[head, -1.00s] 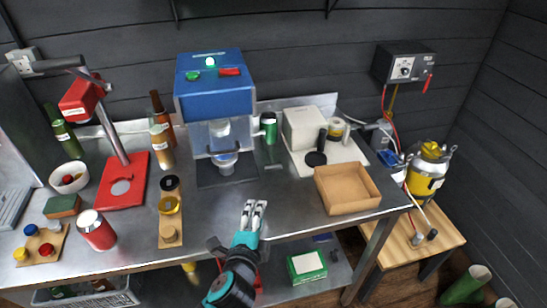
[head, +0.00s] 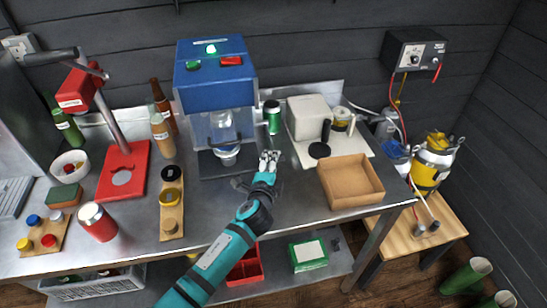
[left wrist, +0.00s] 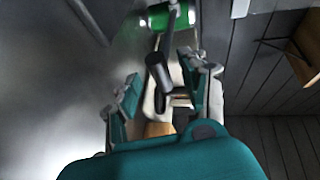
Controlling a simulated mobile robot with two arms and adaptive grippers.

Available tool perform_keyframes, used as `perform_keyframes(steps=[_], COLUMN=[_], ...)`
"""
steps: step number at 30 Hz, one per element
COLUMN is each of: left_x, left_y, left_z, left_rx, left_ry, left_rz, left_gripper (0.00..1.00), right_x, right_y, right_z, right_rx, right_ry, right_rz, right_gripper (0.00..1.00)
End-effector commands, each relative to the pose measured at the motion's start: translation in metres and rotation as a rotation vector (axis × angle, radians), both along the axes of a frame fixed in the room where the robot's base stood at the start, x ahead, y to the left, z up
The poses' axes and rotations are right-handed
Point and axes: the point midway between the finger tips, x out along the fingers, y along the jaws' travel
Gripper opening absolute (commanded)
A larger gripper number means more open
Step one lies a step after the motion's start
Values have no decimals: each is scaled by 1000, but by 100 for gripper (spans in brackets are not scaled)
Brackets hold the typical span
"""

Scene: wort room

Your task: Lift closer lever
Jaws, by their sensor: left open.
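The blue machine (head: 215,85) stands at the back of the bench with a clear-sided lower part and a can-like piece (head: 228,155) on its dark base. A red press (head: 122,172) at the left has a long grey lever (head: 50,58) at its top; I cannot tell which lever the task means. My left gripper (head: 268,160) is open and empty, to the right of the blue machine's base and in front of a green can (head: 272,117). In the left wrist view, a thin grey rod (left wrist: 172,18) crosses the green can, and a black handle (left wrist: 157,70) shows between the fingers (left wrist: 160,85).
An open brown box (head: 350,182) is at the bench's right. A wooden board (head: 171,215) with jars lies left of my arm.

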Motion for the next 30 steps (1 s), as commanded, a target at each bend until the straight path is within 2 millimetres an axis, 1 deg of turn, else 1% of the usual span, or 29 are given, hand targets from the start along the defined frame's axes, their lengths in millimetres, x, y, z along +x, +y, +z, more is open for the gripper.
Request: perform_keyframes(steps=[1, 2, 6, 10, 17, 20, 27, 28, 30], left_x=[8, 12, 25, 29, 30, 30, 29, 29, 29], left_y=[-1, -1, -2, -3, -3, -3, -3, -3, -3], left_z=[-1, -2, -5, -6, -7, -7, -7, -8, -8], left_rx=[0, 0, 0, -1, -1, -1, -1, -1, -1], left_ry=[-1, -1, -1, 0, -1, 0, 1, 1, 2], left_rz=[0, 1, 0, 0, 0, 0, 0, 0, 0], left_gripper=[45, 45, 45, 45, 45, 34, 3, 0, 0], right_x=[6, 8, 8, 6, -2, -5, -4, -4, -4], right_y=[0, 0, 0, 0, 0, -1, 0, 0, 1], right_z=[0, 0, -1, -1, -2, -2, -2, -2, -2], right_rx=[1, 1, 1, 0, -1, -1, 0, 0, 1], right_ry=[-10, -13, -14, -10, 3, 7, 6, 6, 5], right_rz=[0, 0, 0, 0, 0, 0, -1, -1, -2], right_gripper=[0, 0, 0, 0, 0, 0, 0, 0, 0])
